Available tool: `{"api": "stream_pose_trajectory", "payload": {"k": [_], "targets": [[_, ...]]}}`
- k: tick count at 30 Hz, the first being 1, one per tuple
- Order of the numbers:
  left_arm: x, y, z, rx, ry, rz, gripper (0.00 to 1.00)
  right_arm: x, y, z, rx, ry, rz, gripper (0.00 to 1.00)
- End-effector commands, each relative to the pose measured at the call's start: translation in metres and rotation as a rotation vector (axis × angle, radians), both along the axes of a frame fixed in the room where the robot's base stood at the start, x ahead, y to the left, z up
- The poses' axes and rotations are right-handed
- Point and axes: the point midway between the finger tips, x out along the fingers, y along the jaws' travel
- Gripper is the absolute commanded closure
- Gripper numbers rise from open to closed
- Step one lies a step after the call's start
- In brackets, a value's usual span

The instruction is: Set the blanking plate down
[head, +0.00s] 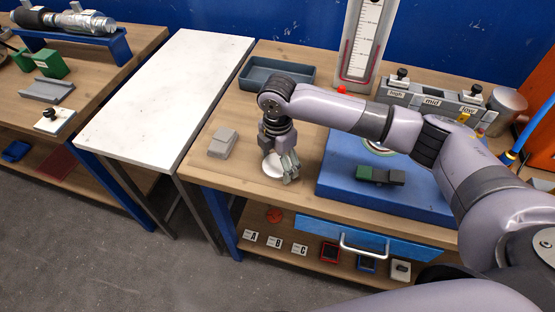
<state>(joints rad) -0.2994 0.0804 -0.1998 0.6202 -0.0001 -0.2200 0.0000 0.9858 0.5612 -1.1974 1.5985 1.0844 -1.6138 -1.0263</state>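A pale round disc, which looks like the blanking plate (271,166), is at the front left part of the middle workbench in the head view. My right gripper (287,168) points down over the bench right at the disc, and its fingers overlap the disc's right side. The fingers are small and partly hide the disc. I cannot tell whether they are closed on its edge or only beside it, nor whether the disc touches the bench top. My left gripper is not in view.
A grey block (223,143) lies left of the disc. A blue platform (335,187) with a green and dark piece (380,176) is to the right. A grey-blue tray (277,75) and a gauge board (367,40) stand behind. The white table (165,95) at left is clear.

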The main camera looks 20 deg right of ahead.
Motion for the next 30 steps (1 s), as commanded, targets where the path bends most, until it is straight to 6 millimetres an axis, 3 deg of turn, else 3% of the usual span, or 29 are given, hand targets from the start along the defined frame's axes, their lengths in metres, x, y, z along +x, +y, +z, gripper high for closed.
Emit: {"api": "stream_pose_trajectory", "payload": {"k": [14, 17, 30], "targets": [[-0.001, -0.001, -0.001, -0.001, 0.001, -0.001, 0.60, 0.001, 0.000, 0.005, 0.000, -0.002, 0.000, 0.15], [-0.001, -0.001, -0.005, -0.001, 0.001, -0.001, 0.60, 0.001, 0.000, 0.017, 0.001, -0.004, 0.001, 0.15], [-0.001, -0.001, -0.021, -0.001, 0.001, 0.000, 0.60, 0.001, 0.000, 0.105, 0.000, -0.003, 0.000, 0.15]]}}
